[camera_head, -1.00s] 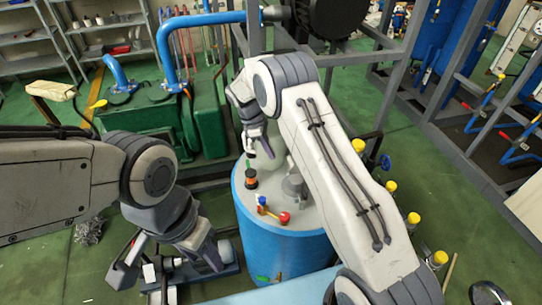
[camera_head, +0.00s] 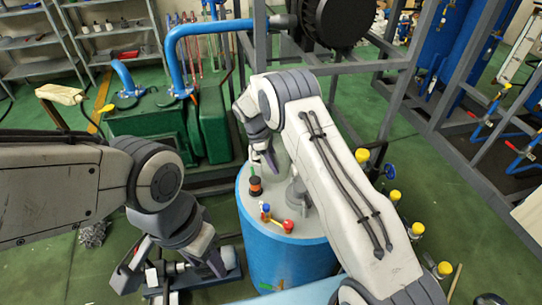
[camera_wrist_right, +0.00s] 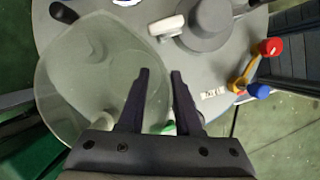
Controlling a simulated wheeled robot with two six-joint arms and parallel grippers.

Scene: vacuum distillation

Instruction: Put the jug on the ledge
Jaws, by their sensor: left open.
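The jug (camera_wrist_right: 65,85) is a pale, see-through vessel at the left of the right wrist view. In the head view it is mostly hidden behind my right arm and gripper. My right gripper (camera_wrist_right: 160,72) reaches over the jug's right edge, its left finger overlapping the jug and its right finger near the wall. A narrow gap shows between its fingertips; whether it grips the jug is unclear. In the head view my right gripper (camera_head: 263,155) is over the back of the blue drum's grey top (camera_head: 312,222). My left gripper (camera_head: 170,268) is open at lower left. I cannot tell which surface is the ledge.
On the drum top stand a black-and-orange fitting (camera_head: 255,187) and a red-and-blue valve (camera_head: 287,226). A pump-like device (camera_head: 190,272) lies by my left gripper. Green machinery (camera_head: 150,130) and grey frame bars stand behind. Yellow-capped fittings (camera_head: 395,196) line the right.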

